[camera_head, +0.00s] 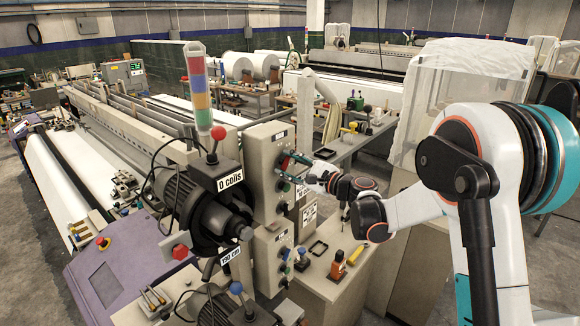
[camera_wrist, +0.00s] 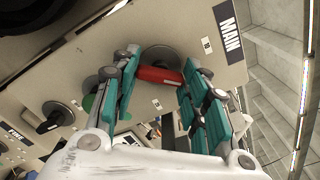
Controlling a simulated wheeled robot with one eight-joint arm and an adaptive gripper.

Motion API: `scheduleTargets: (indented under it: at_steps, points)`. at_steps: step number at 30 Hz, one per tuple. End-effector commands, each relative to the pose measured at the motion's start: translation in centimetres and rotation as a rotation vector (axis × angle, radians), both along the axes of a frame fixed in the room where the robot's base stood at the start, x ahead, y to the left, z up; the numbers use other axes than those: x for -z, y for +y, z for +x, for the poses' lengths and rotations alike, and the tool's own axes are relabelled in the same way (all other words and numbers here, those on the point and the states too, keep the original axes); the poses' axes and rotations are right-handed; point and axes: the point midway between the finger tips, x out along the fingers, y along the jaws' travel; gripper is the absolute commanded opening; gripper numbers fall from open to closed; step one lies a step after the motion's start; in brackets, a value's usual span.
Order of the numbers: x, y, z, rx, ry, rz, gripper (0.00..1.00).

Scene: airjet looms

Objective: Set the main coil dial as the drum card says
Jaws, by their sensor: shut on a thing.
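The main coil dial is a grey disc (camera_wrist: 160,55) with a red bar handle (camera_wrist: 158,77), on a beige panel beside a plate reading MAIN (camera_wrist: 228,22). In the wrist view, the teal fingers of my gripper (camera_wrist: 160,70) are shut on the red handle, one at each end. Small number tags stand around the disc; one looks like 10 (camera_wrist: 207,44). The fingers hide part of the dial's surround. In the head view, my gripper (camera_head: 287,170) is at the upper control box (camera_head: 258,150). A white card on the dark drum reads "0 coils" (camera_head: 230,181).
A second dial with a black handle (camera_wrist: 50,116) and a green round part (camera_wrist: 92,104) are left of the main dial. A lower control box (camera_head: 270,255) hangs below. A bench (camera_head: 325,285) with small tools stands below my arm. A striped signal tower (camera_head: 199,90) rises left.

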Motion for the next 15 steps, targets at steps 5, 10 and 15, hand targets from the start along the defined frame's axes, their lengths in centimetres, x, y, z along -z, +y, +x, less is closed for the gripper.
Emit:
scheduleTargets:
  at_steps: [5,10,15]
  points:
    - [0.22,0.02,0.0,-0.001,-0.036,-0.029,0.17]
    - [0.39,0.02,-0.03,0.0,-0.114,-0.089,0.17]
    - [0.46,0.03,-0.03,0.0,-0.22,-0.172,0.17]
